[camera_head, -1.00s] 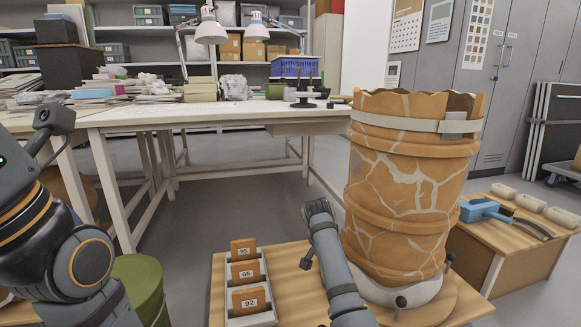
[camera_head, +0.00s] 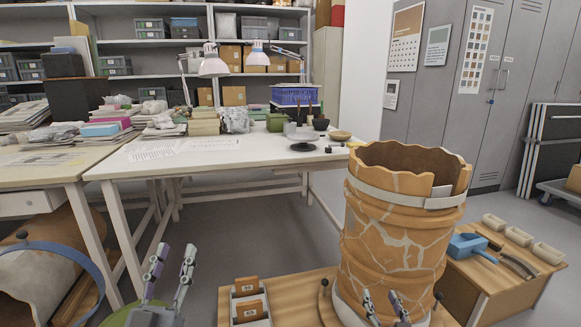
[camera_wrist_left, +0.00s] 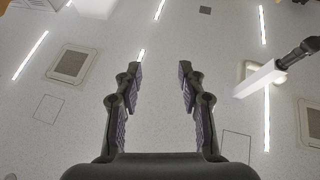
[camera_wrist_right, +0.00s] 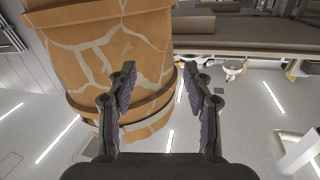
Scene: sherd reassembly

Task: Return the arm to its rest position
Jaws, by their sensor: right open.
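My left gripper (camera_head: 176,250) points upward at the lower left of the head view. In the left wrist view its fingers (camera_wrist_left: 160,70) are apart with nothing between them. My right gripper (camera_head: 381,294) is low in front of the reassembled vessel (camera_head: 395,235). In the right wrist view its fingers (camera_wrist_right: 163,80) are apart and empty, and the vessel (camera_wrist_right: 95,45) fills the upper left behind them. I cannot tell how near the right fingers are to it. The orange-brown vessel stands upright, with pale filled joins, a jagged rim and a pale strap around its upper part.
A rack (camera_head: 238,308) with numbered sherds is left of the vessel, partly cut off. A side table (camera_head: 495,285) at right holds a blue tool (camera_head: 467,246) and several white trays. The white worktable (camera_head: 220,160) stands behind. Floor between is clear.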

